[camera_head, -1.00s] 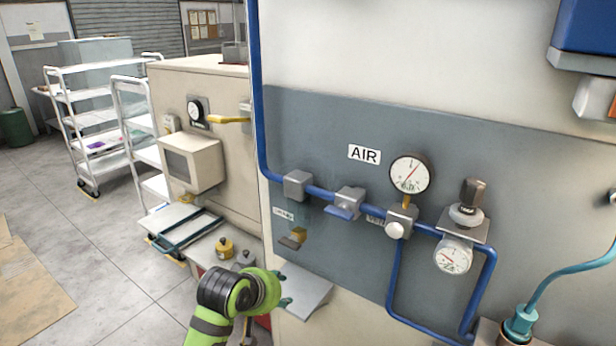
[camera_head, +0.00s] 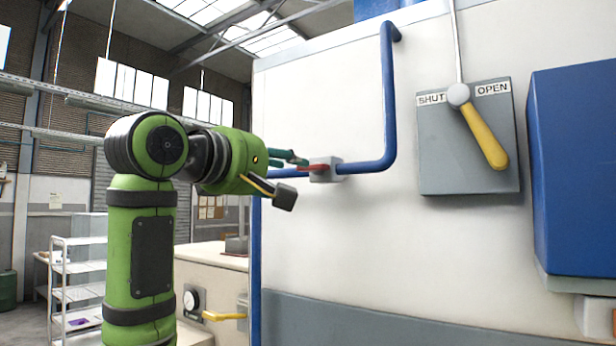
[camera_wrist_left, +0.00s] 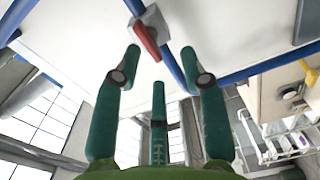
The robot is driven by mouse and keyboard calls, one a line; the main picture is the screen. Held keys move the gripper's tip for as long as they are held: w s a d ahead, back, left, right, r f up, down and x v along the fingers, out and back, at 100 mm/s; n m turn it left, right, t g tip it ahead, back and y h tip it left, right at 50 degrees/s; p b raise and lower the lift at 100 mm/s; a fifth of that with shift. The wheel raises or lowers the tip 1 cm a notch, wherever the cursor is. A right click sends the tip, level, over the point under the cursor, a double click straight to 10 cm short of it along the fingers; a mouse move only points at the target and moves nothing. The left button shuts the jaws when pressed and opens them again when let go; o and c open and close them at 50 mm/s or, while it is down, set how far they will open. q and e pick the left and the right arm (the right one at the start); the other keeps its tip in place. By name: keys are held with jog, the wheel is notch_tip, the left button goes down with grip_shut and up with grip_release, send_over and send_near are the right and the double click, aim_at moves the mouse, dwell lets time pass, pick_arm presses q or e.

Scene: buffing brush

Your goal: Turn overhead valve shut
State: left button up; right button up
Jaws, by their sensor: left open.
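A valve with a grey block body (camera_head: 325,172) and a short red handle (camera_head: 313,168) sits on the blue pipe high on the white cabinet. The handle lies about level, along the pipe's run, in the head view. My left gripper (camera_head: 290,157) is open and empty, its teal fingers just left of the handle. A grey panel marked SHUT and OPEN (camera_head: 465,150) carries a yellow lever (camera_head: 485,138) slanting down to the right.
A blue box (camera_head: 575,170) juts out at the right. A yellow-handled fitting (camera_head: 222,316) and a gauge (camera_head: 192,300) are on a lower beige cabinet (camera_head: 205,272). A white shelf trolley (camera_head: 80,268) stands at far left.

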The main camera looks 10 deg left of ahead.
aim_at(314, 168)
pick_arm(q)
jog(key=w+d+r+p, duration=0.1)
jog(key=w+d+p, duration=0.1)
jog(key=w+p, duration=0.3)
jog(key=shift+w+d+r, duration=0.35)
grip_shut()
